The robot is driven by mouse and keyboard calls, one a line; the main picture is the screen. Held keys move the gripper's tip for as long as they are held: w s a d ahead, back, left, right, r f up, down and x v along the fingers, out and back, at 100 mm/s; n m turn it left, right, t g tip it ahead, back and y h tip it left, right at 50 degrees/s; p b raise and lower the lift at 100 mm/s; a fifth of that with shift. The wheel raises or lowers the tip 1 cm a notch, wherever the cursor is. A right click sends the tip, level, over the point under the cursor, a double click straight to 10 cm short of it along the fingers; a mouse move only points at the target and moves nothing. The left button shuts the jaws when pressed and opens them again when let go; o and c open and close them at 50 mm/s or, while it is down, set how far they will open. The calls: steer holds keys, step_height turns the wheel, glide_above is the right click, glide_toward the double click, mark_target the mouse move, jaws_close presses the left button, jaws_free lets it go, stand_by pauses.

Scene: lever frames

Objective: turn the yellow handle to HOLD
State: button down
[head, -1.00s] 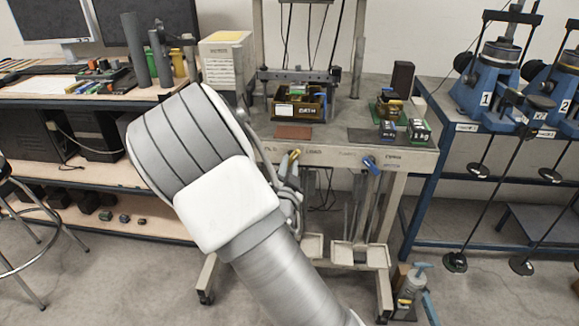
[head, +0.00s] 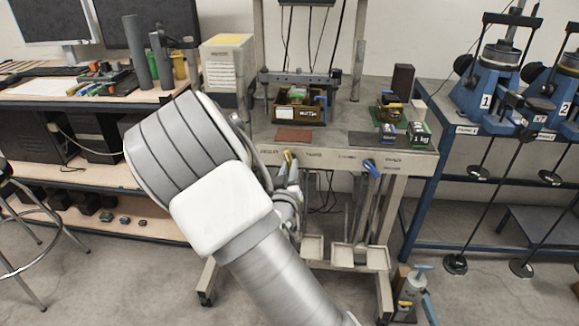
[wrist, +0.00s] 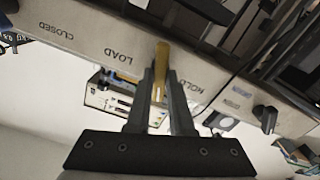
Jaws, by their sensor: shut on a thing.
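The yellow handle (wrist: 161,66) stands on the pale front rail (wrist: 100,47) of the frame, between the words LOAD and HOLD in the wrist view. My gripper (wrist: 161,80) is shut on it, with one dark finger on each side. The handle lies nearly in line with the fingers, and part of it is hidden between them. In the head view the yellow handle (head: 288,157) shows as a small tip above my gripper (head: 288,172), which my arm partly covers. The HOLD label (wrist: 187,85) is partly covered by a finger.
A blue handle (head: 372,168) sits on the same rail to the right. Above it, the bench top carries a brown bin (head: 298,112) and several small weights. A blue rack (head: 480,150) stands to the right, and a wooden bench (head: 95,97) to the left.

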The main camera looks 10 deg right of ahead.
steer(key=n+p, duration=0.1)
steer(key=n, duration=0.3)
steer(key=shift+n, duration=0.4)
steer(key=shift+f, duration=0.1)
stand_by(0.3)
steer(key=c, duration=0.8)
jaws_free()
steer(key=p+v, duration=0.7)
steer(key=v, duration=1)
steer(key=shift+s+p, duration=0.2)
steer(key=shift+p, duration=0.15)
